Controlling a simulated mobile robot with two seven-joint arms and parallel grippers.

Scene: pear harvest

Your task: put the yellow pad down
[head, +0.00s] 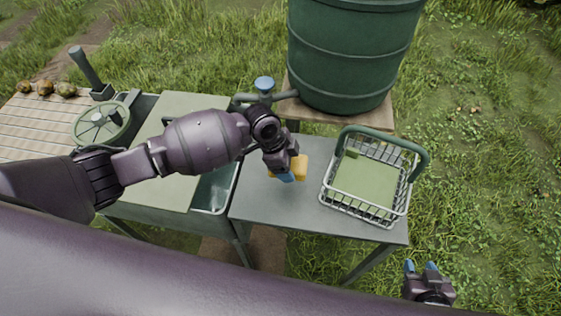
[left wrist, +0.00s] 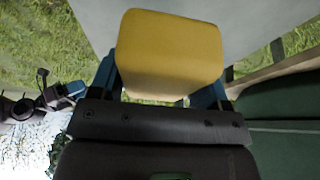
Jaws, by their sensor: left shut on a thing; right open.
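The yellow pad (left wrist: 170,52) is a rounded block between the two blue fingers of my left gripper (left wrist: 165,85) in the left wrist view. In the head view, the pad (head: 301,168) shows partly behind my left gripper (head: 285,174), over the grey table (head: 262,207). My left gripper is shut on the pad. I cannot tell whether the pad touches the table top. My right gripper (head: 422,268) is open and empty at the lower right, beyond the table's front right corner.
A wire basket (head: 413,190) with a green bottom and handle stands on the table's right side. A green barrel (head: 345,55) stands behind. A sink basin (head: 214,190) lies left of the table. Several pears (head: 45,88) sit on the slatted surface (head: 35,125) at far left.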

